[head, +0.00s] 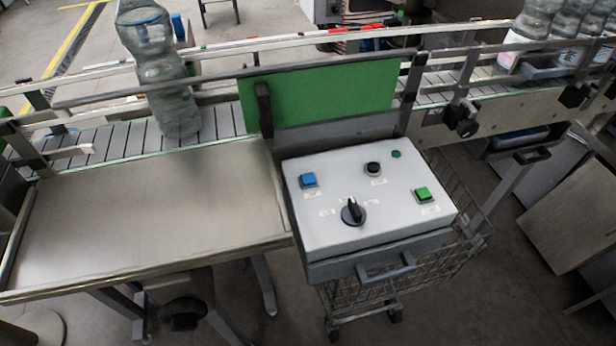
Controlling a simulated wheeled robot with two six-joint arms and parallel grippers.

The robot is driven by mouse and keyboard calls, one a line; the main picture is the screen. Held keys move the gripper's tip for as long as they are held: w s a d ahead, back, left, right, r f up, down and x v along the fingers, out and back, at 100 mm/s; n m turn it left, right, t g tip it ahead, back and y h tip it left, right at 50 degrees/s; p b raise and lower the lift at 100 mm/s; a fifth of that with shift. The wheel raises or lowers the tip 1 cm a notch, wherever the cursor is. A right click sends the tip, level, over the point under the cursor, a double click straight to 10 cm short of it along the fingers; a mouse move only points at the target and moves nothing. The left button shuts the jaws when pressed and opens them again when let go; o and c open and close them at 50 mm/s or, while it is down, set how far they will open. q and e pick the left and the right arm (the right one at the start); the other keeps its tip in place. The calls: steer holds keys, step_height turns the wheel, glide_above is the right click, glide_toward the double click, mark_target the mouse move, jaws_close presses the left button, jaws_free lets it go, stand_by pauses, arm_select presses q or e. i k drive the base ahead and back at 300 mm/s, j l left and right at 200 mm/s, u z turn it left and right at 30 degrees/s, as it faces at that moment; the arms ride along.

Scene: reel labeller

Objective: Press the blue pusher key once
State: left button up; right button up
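The blue pusher key (308,180) is a small square blue button at the upper left of the light grey control panel (335,228). Nothing covers it. Neither of my grippers shows in the head view.
The panel also has a black rotary knob (352,211), a black round button (373,169) and a green button (422,194). A bare metal table (150,215) lies to the left. Behind runs a conveyor (115,140) with a clear bottle (165,75) and a green plate (325,95).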

mark_target(309, 179)
steer(key=l, duration=0.9)
steer(key=i+l, duration=0.1)
steer(key=l, duration=0.85)
steer(key=u, duration=1.25)
